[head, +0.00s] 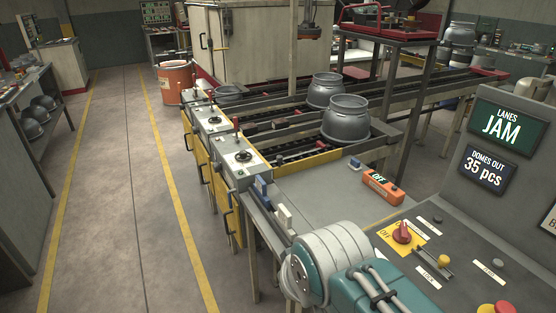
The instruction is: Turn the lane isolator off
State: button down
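The lane isolator appears to be the red rotary knob (402,232) on a yellow plate (412,243) on the sloping console at the lower right. The word OFF is printed at the plate's left side; a second marking by the knob is partly hidden. I cannot tell for sure which marking the knob points to. Just to its right is a yellow-knobbed slide (443,261) with a label that seems to read LOCK. White and teal links of my arm fill the bottom middle, left of the console. My gripper is not in view.
An orange box (383,187) reading OFF lies on the grey bench behind the console. A red button (495,308) is at the bottom edge. Grey domed pots (346,120) stand on the lanes. The left aisle is clear.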

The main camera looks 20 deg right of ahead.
aim_at(401, 235)
jog(key=j+z, duration=0.1)
jog(key=z, duration=2.25)
jog(key=i+l, duration=0.05)
jog(key=i, duration=0.05)
